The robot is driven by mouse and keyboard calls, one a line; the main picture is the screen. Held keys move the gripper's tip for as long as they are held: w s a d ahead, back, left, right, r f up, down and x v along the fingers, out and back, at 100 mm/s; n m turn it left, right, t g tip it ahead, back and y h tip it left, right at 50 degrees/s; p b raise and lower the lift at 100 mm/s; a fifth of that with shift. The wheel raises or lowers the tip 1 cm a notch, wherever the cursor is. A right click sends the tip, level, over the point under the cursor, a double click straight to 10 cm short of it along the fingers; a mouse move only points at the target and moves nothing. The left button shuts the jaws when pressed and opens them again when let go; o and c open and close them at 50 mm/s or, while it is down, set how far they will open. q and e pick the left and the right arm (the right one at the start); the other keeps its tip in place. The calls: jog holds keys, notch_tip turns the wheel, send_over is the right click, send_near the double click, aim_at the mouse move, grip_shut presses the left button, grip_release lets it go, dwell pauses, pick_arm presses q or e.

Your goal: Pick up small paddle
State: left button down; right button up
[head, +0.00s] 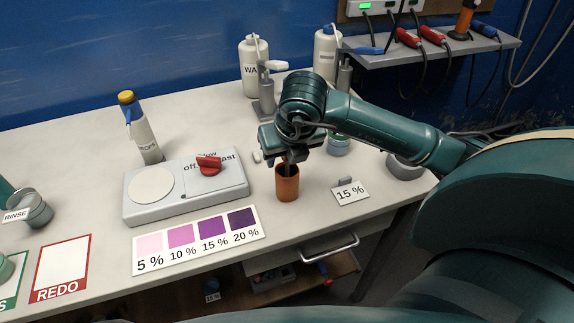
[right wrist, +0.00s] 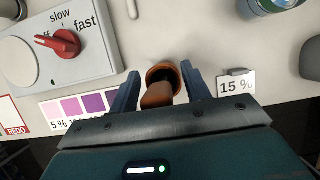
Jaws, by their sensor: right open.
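A small orange-brown cup (head: 287,187) stands upright on the bench, right of the stirrer plate. In the right wrist view, a flat brown piece (right wrist: 157,96), apparently the top of the small paddle, sticks out of the cup's dark mouth towards my gripper. My right gripper (head: 287,160) points down over the cup. In the right wrist view its two blue fingers (right wrist: 160,84) are open, one on each side of the cup and the brown piece. The part of the paddle inside the cup is hidden.
The stirrer plate (head: 186,187) with a red knob (head: 208,164) is left of the cup. A colour card (head: 196,240) lies in front. A 15 % sign (head: 350,193) stands close on the right, with a grey bowl (head: 405,168) beyond. Bottles (head: 254,68) stand behind.

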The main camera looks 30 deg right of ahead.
jog(key=shift+c, duration=0.4)
grip_shut()
